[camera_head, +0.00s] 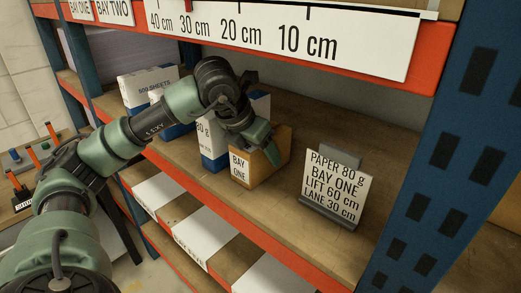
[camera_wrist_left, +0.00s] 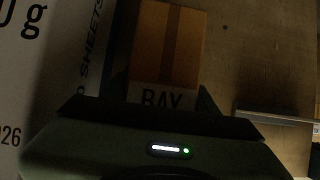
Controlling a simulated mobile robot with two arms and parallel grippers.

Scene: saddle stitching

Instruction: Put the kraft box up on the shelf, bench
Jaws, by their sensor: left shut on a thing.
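The kraft box (camera_head: 272,163) is a small brown carton with a white label reading BAY ONE. It is at the shelf board (camera_head: 300,155), close to the orange front edge, and looks upright. Whether its base touches the board is hard to tell. My left gripper (camera_head: 262,146) reaches in from the left and is shut on the box from above. In the left wrist view the box (camera_wrist_left: 168,45) sits between the fingers, with its tape strip and part of the label showing. My right gripper is not in view.
White and blue paper packs (camera_head: 211,145) stand just left of the box. A sign (camera_head: 337,188) on a grey stand is to the right, reading BAY ONE, LIFT 60 cm, LANE 30 cm. A blue upright (camera_head: 440,150) bounds the right. An orange beam with a ruler strip (camera_head: 350,45) runs above.

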